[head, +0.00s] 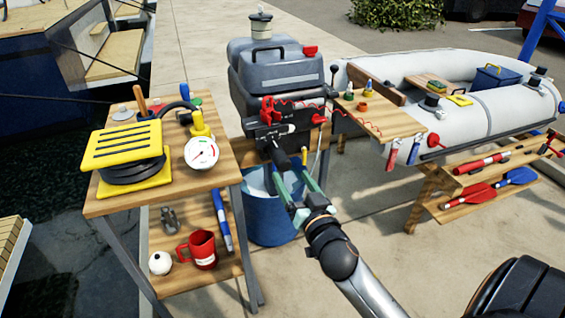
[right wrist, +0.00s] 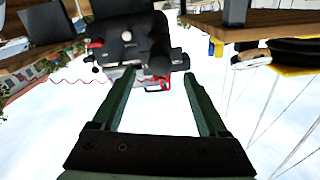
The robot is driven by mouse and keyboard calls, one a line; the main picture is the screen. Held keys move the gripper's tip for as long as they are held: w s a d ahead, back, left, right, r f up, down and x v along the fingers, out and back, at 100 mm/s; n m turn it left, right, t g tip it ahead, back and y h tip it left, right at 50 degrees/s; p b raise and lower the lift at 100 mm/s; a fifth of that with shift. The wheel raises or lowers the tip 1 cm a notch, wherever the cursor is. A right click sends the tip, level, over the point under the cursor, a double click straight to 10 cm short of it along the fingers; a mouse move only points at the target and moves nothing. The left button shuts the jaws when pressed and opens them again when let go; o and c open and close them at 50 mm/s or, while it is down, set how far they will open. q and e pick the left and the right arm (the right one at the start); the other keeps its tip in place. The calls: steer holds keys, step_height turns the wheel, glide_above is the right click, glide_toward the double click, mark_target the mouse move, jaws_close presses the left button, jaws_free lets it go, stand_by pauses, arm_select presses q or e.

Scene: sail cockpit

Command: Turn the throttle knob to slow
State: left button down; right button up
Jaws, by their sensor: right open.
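The outboard motor's control head (head: 270,125) hangs on the wooden bracket, with red levers and labels on its black body. A black tiller grip (head: 281,160) points from it toward me; I take its end to be the throttle knob. My right gripper (head: 290,168) is open, its green fingers reaching toward this grip from the front. In the right wrist view the dark round grip end (right wrist: 159,61) shows just beyond the open fingertips (right wrist: 158,77), nearer the right finger. I cannot tell whether they touch it. The knob's markings are not readable. My left gripper is out of view.
A blue bucket (head: 268,218) stands below the motor. At left, a wooden stand (head: 110,205) holds a yellow-and-black pump (head: 122,147) and a gauge (head: 201,152). A red mug (head: 200,249) sits on its lower shelf. A grey dinghy (head: 460,75) lies behind right.

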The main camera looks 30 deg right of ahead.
mark_target(285, 167)
steer(key=x, duration=0.5)
steer(key=shift+w, duration=0.3)
steer(key=shift+x, duration=0.75)
steer(key=c, duration=0.9)
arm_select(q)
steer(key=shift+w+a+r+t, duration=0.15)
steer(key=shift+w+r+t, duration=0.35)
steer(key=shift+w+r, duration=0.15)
arm_select(e)
jaws_close()
